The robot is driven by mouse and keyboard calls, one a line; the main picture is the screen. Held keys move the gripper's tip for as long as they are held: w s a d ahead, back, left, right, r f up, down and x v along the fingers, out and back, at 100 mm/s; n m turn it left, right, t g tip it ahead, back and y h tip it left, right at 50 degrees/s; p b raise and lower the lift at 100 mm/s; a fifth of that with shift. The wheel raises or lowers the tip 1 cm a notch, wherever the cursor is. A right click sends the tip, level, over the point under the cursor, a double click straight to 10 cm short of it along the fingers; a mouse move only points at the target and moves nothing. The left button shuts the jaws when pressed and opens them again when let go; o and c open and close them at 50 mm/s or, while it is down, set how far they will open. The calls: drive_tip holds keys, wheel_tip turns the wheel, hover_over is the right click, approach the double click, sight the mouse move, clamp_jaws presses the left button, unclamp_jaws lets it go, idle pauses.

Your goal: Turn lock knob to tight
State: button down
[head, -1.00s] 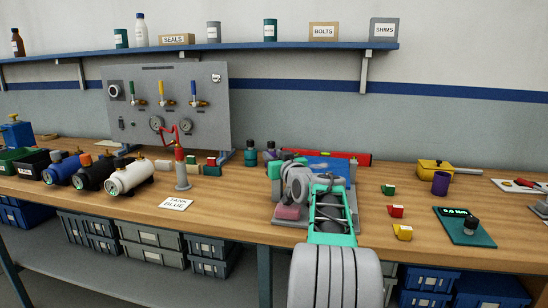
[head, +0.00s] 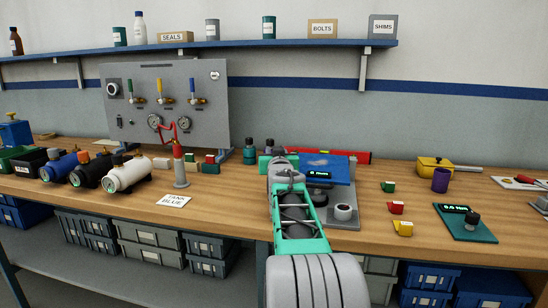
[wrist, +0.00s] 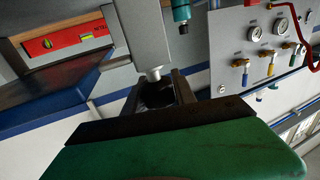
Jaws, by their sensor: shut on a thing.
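In the wrist view my gripper (wrist: 160,96) has its two dark fingers closed around a dark knob (wrist: 157,95), which I take to be the lock knob. The knob sits at the end of a short silver stub (wrist: 153,73) on a grey block (wrist: 137,35). The fingers hide most of the knob, and no tight or loose mark can be read. In the head view my arm covers the knob and the fingertips, at the left side of the fixture with the blue plate (head: 333,169).
A teal gauge pad (head: 465,225) and small coloured blocks stand at right. A red-and-grey post (head: 180,165) stands at left.

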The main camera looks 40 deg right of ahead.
drive_tip(key=m+g+h+p, duration=0.2)
drive_tip(key=m+g+p, duration=0.1)
drive_tip(key=g, duration=0.1)
drive_tip(key=s+m+g+h+p, duration=0.1)
drive_tip(key=m+g+h+p, duration=0.2)
drive_tip(key=m+g+p, duration=0.1)
drive_tip(key=s+d+m+g+h+p, duration=0.1)
drive_tip(key=m+g+h+p, duration=0.1)
drive_tip(key=g, duration=0.4)
drive_tip(key=shift+s+d+m+p, duration=0.1)
drive_tip(key=shift+s+m+p, duration=0.05)
drive_tip(key=shift+m+p, duration=0.6)
drive_tip(key=c, duration=1)
unclamp_jaws()
